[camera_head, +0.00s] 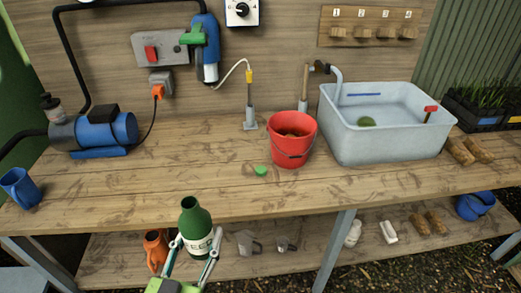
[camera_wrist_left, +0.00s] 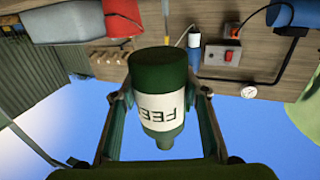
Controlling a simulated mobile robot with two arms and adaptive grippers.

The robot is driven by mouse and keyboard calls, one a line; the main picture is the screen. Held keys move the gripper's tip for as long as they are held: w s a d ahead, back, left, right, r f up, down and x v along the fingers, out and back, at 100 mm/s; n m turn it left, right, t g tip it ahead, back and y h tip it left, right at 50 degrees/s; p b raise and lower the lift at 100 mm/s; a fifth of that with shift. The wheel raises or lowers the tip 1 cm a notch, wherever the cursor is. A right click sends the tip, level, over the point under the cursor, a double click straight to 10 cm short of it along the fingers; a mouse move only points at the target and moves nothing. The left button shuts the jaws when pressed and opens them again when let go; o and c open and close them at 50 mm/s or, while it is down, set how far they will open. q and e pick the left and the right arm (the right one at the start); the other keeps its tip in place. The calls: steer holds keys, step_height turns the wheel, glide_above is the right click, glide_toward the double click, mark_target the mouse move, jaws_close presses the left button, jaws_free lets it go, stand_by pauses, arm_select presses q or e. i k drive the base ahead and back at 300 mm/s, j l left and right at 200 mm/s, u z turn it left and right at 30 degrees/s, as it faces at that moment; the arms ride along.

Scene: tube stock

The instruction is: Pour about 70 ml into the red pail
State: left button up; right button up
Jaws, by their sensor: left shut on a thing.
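A green bottle (camera_head: 196,222) with a white label stands upright in my left gripper (camera_head: 193,246), in front of the bench's front edge. Its mouth points up and looks uncapped. In the left wrist view the bottle (camera_wrist_left: 158,70) sits between the two fingers of my left gripper (camera_wrist_left: 160,105), label partly readable. The red pail (camera_head: 291,150) stands upright on the bench, to the right of and beyond the bottle, with something brownish inside. The pail also shows in the left wrist view (camera_wrist_left: 108,20). A green cap (camera_head: 261,170) lies on the bench near the pail. My right gripper is not in view.
A grey sink basin (camera_head: 385,142) stands right of the pail. A blue pump (camera_head: 105,130) and blue mug (camera_head: 20,187) are at left. The bench front (camera_head: 150,195) is clear. An orange can (camera_head: 155,248) sits on the lower shelf.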

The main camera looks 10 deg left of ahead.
mark_target(291, 134)
steer(key=i+j, duration=0.35)
steer(key=j, duration=0.15)
steer(key=i+j+z, duration=0.35)
steer(key=j+z, duration=0.15)
steer(key=j, duration=0.15)
steer(key=z, duration=0.7)
